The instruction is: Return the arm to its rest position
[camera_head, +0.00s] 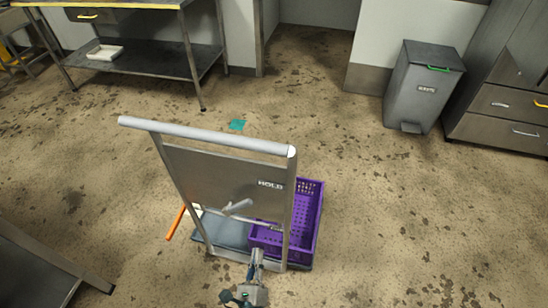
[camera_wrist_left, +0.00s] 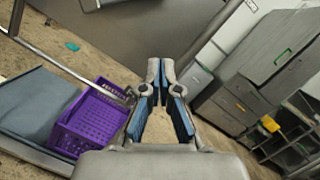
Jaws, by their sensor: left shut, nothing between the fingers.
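My right gripper is not in view.
A cart with a grey handle (camera_head: 205,136) and HOLD panel carries a purple crate (camera_head: 307,222). A steel table (camera_head: 135,47) stands back left. A grey waste bin (camera_head: 424,90) and drawers (camera_head: 510,105) stand right. Floor on the right is clear.

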